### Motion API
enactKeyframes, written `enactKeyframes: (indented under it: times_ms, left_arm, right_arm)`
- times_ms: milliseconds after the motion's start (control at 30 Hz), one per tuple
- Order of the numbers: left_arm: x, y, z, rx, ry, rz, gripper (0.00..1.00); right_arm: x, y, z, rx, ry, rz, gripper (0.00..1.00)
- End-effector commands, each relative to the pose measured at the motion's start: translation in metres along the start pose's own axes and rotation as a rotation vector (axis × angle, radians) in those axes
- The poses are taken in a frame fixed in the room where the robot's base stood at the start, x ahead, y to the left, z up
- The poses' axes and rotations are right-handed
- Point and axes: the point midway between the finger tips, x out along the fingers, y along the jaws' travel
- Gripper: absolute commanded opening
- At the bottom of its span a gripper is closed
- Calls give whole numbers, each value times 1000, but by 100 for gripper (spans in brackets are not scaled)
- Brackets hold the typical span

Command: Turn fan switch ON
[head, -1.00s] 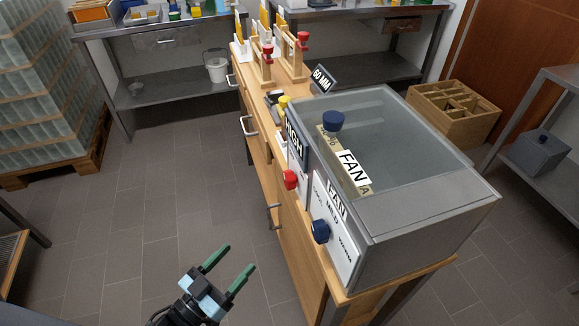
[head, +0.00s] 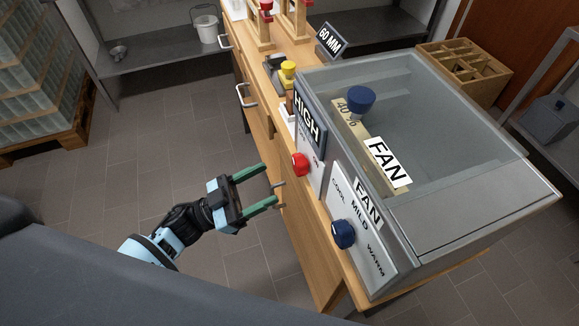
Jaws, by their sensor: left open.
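A grey box with a glass lid (head: 440,215) stands on the wooden bench. Its sloped front panel carries a FAN label (head: 367,203) with COOL, MILD and WARM marks around a blue knob (head: 343,234). A red knob (head: 299,164) sits on a white panel to its left, beside a dark HIGH sign (head: 307,124). Another FAN label (head: 387,162) lies by a blue-topped knob (head: 361,101) marked 40 %. My left gripper (head: 270,186) is open and empty, with green fingers pointing right, left of and below the red knob and apart from it. My right gripper is not in view.
The wooden bench (head: 264,122) has drawer handles jutting from its front. A yellow-topped item (head: 288,70) and a 60 MM sign (head: 330,40) stand behind the box. A wrapped pallet stack (head: 40,75) is far left.

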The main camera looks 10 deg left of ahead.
Motion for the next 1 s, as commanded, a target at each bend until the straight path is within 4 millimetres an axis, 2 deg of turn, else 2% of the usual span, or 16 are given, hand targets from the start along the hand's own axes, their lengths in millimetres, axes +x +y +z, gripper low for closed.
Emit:
enactKeyframes:
  times_ms: [300, 433, 600, 867, 1000]
  left_arm:
    - [49, -1, -4, 3, 6, 1, 63]
    - [63, 0, -2, 2, 4, 0, 63]
    - [71, 0, -1, 3, 1, 0, 63]
    - [71, 0, 0, 1, 1, 0, 63]
    - [71, 0, -1, 1, 1, 0, 44]
  right_arm:
    - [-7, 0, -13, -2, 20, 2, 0]
    - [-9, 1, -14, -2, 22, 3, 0]
    - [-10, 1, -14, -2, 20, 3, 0]
    - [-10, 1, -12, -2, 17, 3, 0]
    - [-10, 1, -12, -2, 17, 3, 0]
